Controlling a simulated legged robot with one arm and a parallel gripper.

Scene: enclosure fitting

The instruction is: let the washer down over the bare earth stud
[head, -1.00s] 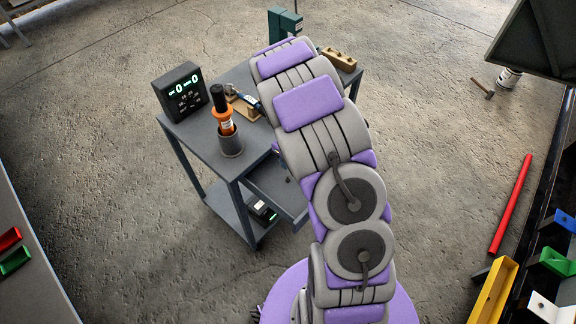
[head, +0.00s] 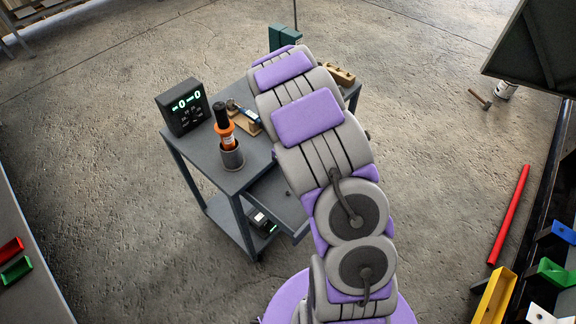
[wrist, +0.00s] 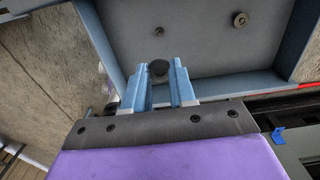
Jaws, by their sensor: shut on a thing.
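In the wrist view my gripper (wrist: 158,72) has its two blue fingers shut on a dark grey round piece, the washer (wrist: 158,67), at the fingertips. The washer is in front of the grey inner face of an enclosure (wrist: 200,50). A small dark stud (wrist: 158,31) shows on that face beyond the washer, apart from it. Which of the two is the bare earth stud I cannot say for certain.
In the wrist view the enclosure's pale blue walls (wrist: 102,40) stand left and right of the fingers. In the head view a grey cart (head: 205,150) carries a display box (head: 184,106), an orange-and-black tool (head: 223,125) in a cup, and wooden blocks (head: 340,75).

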